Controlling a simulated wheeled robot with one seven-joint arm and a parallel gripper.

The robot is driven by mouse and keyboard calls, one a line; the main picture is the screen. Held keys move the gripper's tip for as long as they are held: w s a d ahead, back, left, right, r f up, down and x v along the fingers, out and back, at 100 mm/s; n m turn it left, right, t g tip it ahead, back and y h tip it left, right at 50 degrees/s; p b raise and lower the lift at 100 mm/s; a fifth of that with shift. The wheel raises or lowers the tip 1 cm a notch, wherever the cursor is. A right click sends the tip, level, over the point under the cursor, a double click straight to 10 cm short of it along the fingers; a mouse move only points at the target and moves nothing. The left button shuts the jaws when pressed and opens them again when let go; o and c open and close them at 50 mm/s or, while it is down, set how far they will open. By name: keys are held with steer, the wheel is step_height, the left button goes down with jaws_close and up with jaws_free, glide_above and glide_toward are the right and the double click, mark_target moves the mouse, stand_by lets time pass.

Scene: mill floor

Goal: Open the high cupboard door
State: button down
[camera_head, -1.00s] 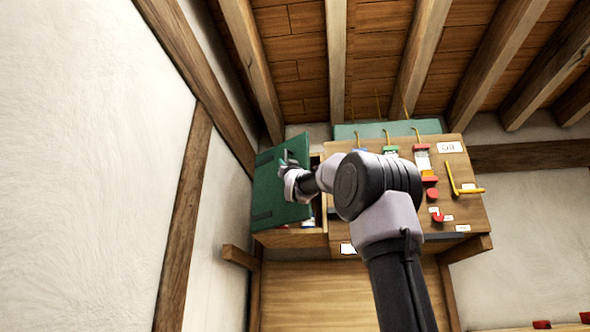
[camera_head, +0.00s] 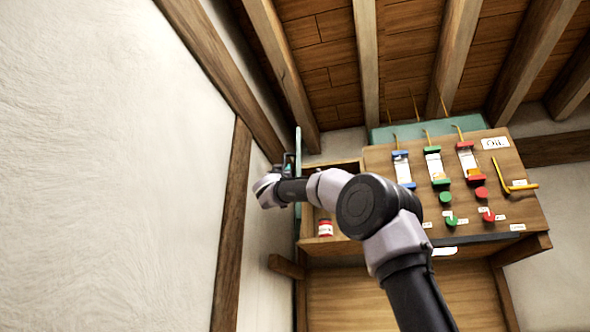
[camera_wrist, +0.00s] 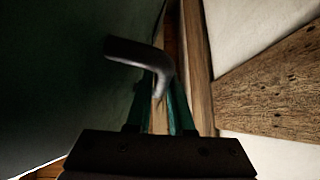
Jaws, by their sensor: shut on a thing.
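The green cupboard door (camera_head: 298,190) stands swung open, seen almost edge-on at the left of the cupboard (camera_head: 331,167). The open cupboard shows a wooden inside with a small red and white jar (camera_head: 325,228) in it. My gripper (camera_head: 276,180) is at the door, close to the left wall, partly hidden by my wrist. In the wrist view the door's dark green face (camera_wrist: 70,80) fills the left side. The grey bent handle (camera_wrist: 142,58) lies at the teal fingertips of my gripper (camera_wrist: 161,95), which are shut on it.
The white wall (camera_head: 110,170) with timber posts is close on the left of the door. Ceiling beams (camera_head: 367,60) run overhead.

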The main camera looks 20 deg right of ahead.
steer(key=shift+w+a+m+g+h, duration=0.45)
steer(key=shift+a+h, duration=0.25)
steer(key=shift+h, duration=0.1)
steer(key=shift+w+a+m+g+h, duration=0.35)
steer(key=shift+a+g+h, duration=0.1)
steer(key=shift+a+h, duration=0.3)
steer(key=shift+d+r, duration=0.1)
steer(key=c, duration=1.1)
jaws_free()
steer(key=v, duration=1.1)
